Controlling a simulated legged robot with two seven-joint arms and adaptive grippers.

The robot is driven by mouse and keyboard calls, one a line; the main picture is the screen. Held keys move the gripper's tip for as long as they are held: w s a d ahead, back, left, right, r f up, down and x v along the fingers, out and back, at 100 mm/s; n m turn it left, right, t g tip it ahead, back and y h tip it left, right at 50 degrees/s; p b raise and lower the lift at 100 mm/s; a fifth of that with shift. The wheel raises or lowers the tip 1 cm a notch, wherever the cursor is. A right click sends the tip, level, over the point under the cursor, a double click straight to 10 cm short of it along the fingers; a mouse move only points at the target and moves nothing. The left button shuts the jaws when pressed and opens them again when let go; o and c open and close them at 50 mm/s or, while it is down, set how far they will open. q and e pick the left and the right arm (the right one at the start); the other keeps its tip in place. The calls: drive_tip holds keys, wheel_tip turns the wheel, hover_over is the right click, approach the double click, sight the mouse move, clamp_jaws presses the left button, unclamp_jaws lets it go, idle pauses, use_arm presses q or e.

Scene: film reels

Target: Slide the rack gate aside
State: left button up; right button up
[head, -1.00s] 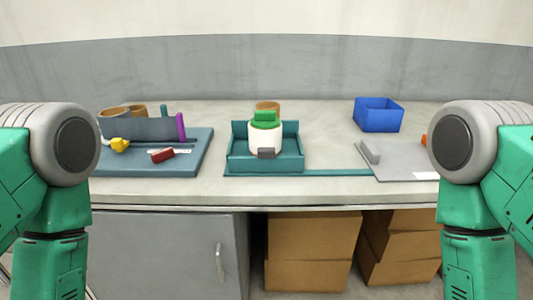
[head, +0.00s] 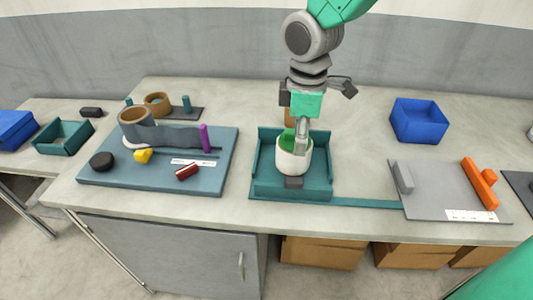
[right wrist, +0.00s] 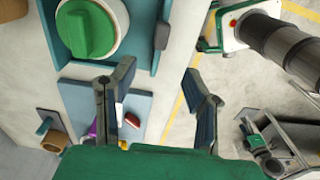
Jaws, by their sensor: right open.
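The teal rack (head: 262,180) stands on the counter and holds a white canister (head: 293,163) with a green lid (head: 287,140). A small dark grey block (head: 294,182) is at the rack's front, before the canister; I take it as part of the gate. A flat teal rail (head: 370,203) runs right from the rack. My right gripper (head: 301,146) overlaps the canister in the head view; contact cannot be told. In the right wrist view, its fingers (right wrist: 160,70) are apart and empty, with the lid (right wrist: 88,28) and grey block (right wrist: 162,35) beyond. My left gripper is out of view.
A blue-grey board (head: 140,180) with a purple post, yellow piece and red piece lies left. A grey plate (head: 440,180) with an orange bar (head: 480,183) lies right, at the rail's end. A blue bin (head: 418,121) stands behind it. The counter just behind the plate is clear.

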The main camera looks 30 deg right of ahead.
hover_over(294, 179)
drive_tip(key=f, duration=0.5)
drive_tip(key=shift+s+a+f+b, duration=0.2)
drive_tip(key=shift+a+f+b, duration=0.1)
drive_tip(key=shift+f, duration=0.05)
drive_tip(key=f, duration=0.6)
drive_tip(key=shift+w+d+f, duration=0.1)
drive_tip(key=shift+w+d, duration=0.05)
drive_tip(key=shift+d, duration=0.1)
drive_tip(key=shift+d+f, duration=0.2)
drive_tip(key=shift+f, duration=0.5)
drive_tip(key=shift+a, duration=0.1)
drive_tip(key=shift+a, duration=0.1)
